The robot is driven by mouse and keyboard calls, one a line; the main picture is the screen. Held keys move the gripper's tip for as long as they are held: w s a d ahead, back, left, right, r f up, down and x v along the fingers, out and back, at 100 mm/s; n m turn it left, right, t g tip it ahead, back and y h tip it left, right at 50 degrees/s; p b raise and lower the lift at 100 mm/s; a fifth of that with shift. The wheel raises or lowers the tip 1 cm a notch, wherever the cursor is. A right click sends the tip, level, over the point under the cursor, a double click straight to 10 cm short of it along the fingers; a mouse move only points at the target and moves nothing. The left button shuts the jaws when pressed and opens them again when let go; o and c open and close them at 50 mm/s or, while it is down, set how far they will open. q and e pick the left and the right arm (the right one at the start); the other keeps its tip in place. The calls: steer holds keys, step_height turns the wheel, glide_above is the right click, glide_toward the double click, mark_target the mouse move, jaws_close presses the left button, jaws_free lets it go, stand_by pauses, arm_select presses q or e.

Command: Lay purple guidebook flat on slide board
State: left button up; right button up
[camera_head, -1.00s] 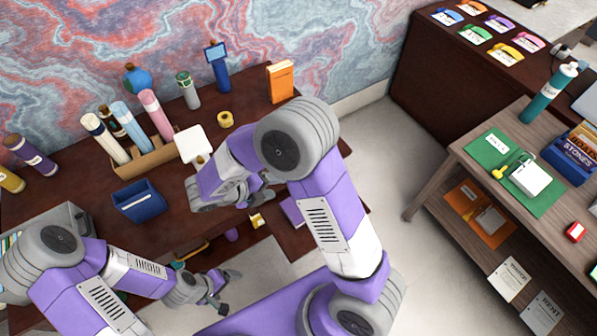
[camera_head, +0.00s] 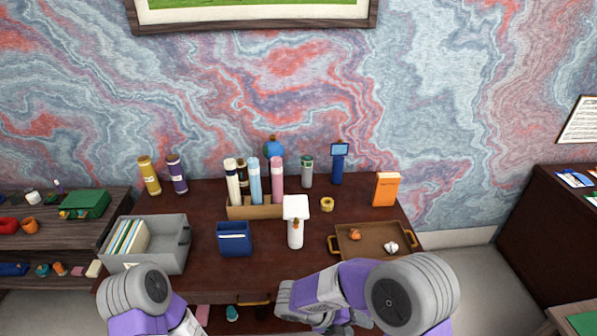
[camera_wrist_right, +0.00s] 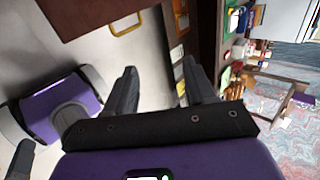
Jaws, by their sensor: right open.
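I cannot identify the purple guidebook or the slide board for certain in either view. In the head view my right forearm and wrist cover the desk's front edge at lower right, and the fingers are mostly hidden. My left arm shows at the bottom left; its gripper is out of view.
The dark desk (camera_head: 270,265) holds a grey bin (camera_head: 165,262), a blue holder (camera_head: 235,240), a bottle rack (camera_head: 255,210), a white paddle-shaped thing (camera_head: 295,210), a brown tray (camera_head: 350,252) with two small things, and an orange book (camera_head: 386,190). A low shelf (camera_head: 70,205) stands left.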

steer(key=s+a+f+m+g+y+b, duration=0.25)
steer(key=s+f+m+y, duration=0.3)
steer(key=f+m, duration=0.45)
steer(key=s+a+f+m+g+y+b, duration=0.1)
steer(key=s+a+f+m+g+y, duration=0.2)
steer(key=s+f+m+y, duration=0.45)
arm_select(q)
steer(key=f, duration=0.2)
steer(key=w+f+b, duration=0.1)
steer(key=f, duration=0.2)
steer(key=shift+f+b, duration=0.15)
steer(key=shift+b, duration=0.15)
arm_select(e)
step_height(320, 180, down, 9)
steer(key=w+m+t, duration=0.1)
steer(key=m+t, duration=0.1)
steer(key=m, duration=0.9)
steer(key=w+d+m+t, duration=0.1)
steer(key=m+t, duration=0.2)
steer(key=m, duration=0.7)
steer(key=shift+w+d+r+m+y, duration=0.15)
steer(key=shift+w+d+m+y, duration=0.05)
steer(key=shift+w+m+y, duration=0.15)
